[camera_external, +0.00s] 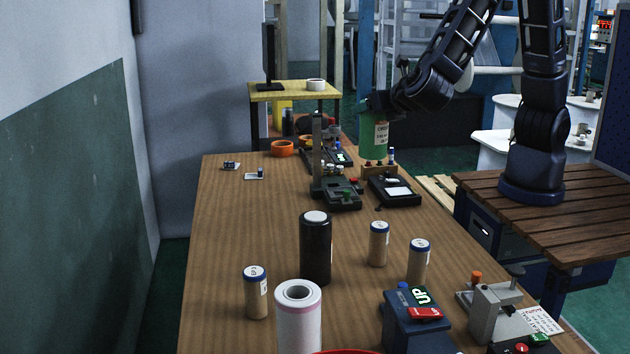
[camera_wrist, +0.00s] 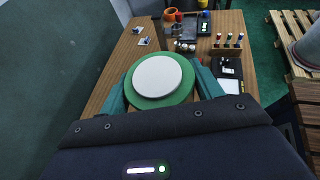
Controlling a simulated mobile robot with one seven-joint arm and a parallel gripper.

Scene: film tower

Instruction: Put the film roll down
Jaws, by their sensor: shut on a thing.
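The green film roll (camera_external: 381,143) is upright, with a white label on its side. In the wrist view, its round white top (camera_wrist: 158,76) shows with a green rim around it. My gripper (camera_external: 377,106) is shut on the roll, with a teal finger on each side of it in the wrist view (camera_wrist: 160,92). The roll is over the far right part of the wooden table (camera_external: 245,215). Its lower end is by a small wooden rack, and I cannot tell whether it touches anything.
A black roll (camera_external: 315,250), a white roll (camera_external: 298,325) and blue-capped tubes (camera_external: 378,245) stand on the near table. Small devices (camera_external: 342,194) and an orange ring (camera_external: 283,148) are at the far end. The table's left-middle is clear.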

